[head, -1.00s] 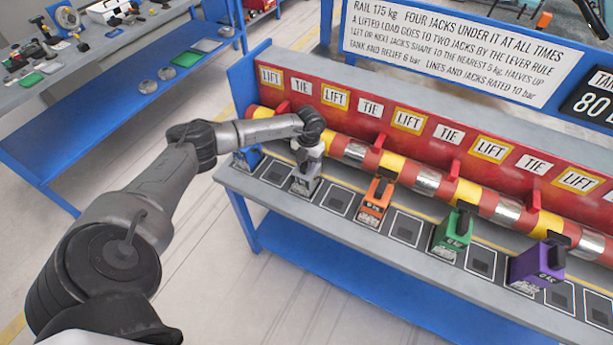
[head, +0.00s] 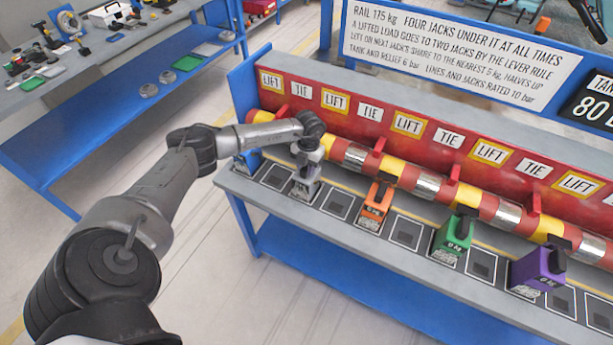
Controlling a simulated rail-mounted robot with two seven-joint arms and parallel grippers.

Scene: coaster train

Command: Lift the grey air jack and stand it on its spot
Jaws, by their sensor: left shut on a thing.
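The grey air jack (head: 304,188) is upright near the left end of the bench's front ledge, over or on a dark square spot mostly hidden under it. I cannot tell whether its base touches. My left gripper (head: 309,168) comes down from above and is shut on the jack's top. The gripper and wrist hide the jack's upper part. Empty dark spots lie on both sides, one to the left (head: 277,175) and one to the right (head: 338,205). My right gripper is not in view.
An orange jack (head: 374,211), a green jack (head: 452,241) and a purple jack (head: 537,267) stand to the right along the ledge. A blue jack (head: 246,161) stands at the left end. The striped rail (head: 467,193) runs close behind. A blue side table (head: 100,110) stands left.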

